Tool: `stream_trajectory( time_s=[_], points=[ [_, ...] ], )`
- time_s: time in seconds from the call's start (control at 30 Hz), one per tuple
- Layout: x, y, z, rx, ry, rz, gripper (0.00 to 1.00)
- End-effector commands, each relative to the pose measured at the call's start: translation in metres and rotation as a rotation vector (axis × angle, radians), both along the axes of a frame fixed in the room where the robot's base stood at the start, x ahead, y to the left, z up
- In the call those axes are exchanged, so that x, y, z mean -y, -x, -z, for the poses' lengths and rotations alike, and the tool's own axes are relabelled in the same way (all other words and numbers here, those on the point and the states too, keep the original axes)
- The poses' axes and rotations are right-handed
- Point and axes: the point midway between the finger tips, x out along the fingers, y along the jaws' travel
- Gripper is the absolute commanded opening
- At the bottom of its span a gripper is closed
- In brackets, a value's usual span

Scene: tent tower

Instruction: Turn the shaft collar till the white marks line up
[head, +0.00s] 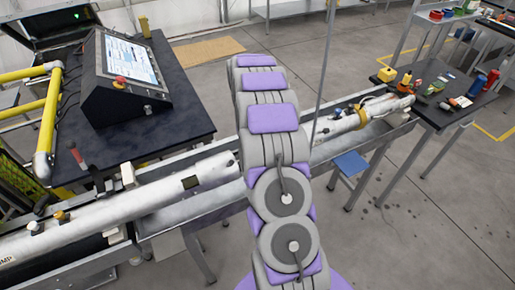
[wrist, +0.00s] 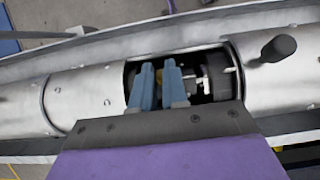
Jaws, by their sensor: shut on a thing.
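In the wrist view, a silver metal tube (wrist: 80,100) crosses the picture, with a dark rectangular opening in it. My gripper (wrist: 159,68) has its two blue fingers reaching into this opening. They are shut on a part inside, probably the shaft collar, which the fingers largely hide. Just right of the fingers, a pale metal shaft part (wrist: 200,86) and a dark round fitting (wrist: 218,76) show in the opening. I cannot make out the white marks. In the head view, my arm covers the gripper and the opening; the tube (head: 130,208) shows on both sides of it.
A black knob (wrist: 278,48) sticks out of the tube at the right in the wrist view. In the head view, a control console (head: 125,75) stands on a dark table at the left, beside yellow rails (head: 48,120). A tool table (head: 450,100) stands at the right.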

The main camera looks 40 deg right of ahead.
Motion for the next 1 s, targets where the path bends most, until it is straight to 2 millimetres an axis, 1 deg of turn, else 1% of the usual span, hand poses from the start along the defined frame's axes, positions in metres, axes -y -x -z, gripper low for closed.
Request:
stream_trajectory(
  time_s=[0.03,0.4,0.97,1.0],
  points=[
    [0.0015,-0.0033,-0.0032,-0.016,-0.002,-0.001,0.0],
    [0.0026,-0.0081,-0.0031,-0.121,-0.028,0.0,0.0],
    [0.003,-0.0098,-0.0029,-0.138,-0.031,0.0,0.0],
    [0.003,-0.0099,-0.0029,-0.138,-0.031,0.0,0.15]
  ],
)
